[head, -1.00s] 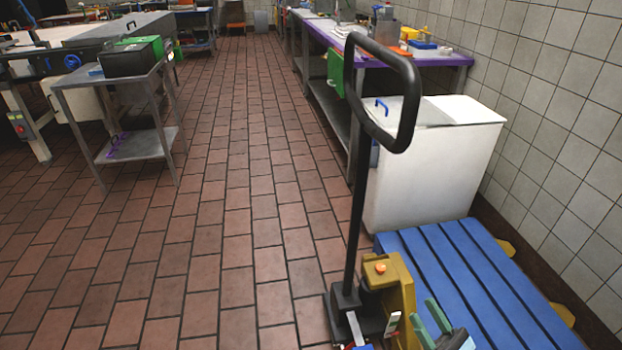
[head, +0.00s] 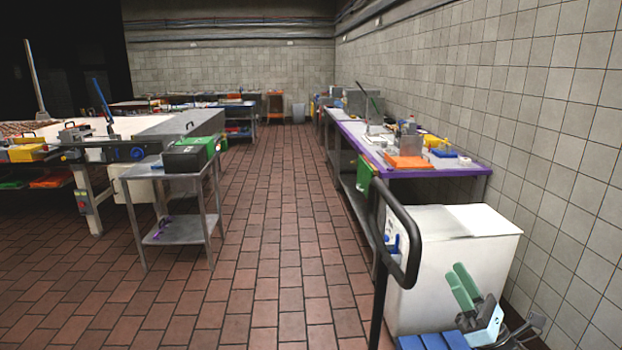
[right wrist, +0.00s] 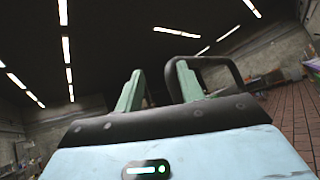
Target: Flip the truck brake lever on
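The hand truck's black loop handle (head: 408,232) stands upright at the lower right of the head view, in front of a white bin. The truck's yellow and black base is below the picture now, and no brake lever can be made out. My right gripper (head: 459,275), with pale green fingers, is right of the handle and apart from it in the picture, its fingers pointing up. In the right wrist view the two fingers (right wrist: 153,75) are apart with nothing between them. The black handle loop (right wrist: 232,72) shows beyond them. My left gripper is not in view.
A white lidded bin (head: 490,225) stands behind the handle against the tiled wall. A blue pallet (head: 432,341) shows at the bottom edge. A purple-edged workbench (head: 435,172) runs along the right wall. A metal cart (head: 182,232) stands left. The tiled floor between is clear.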

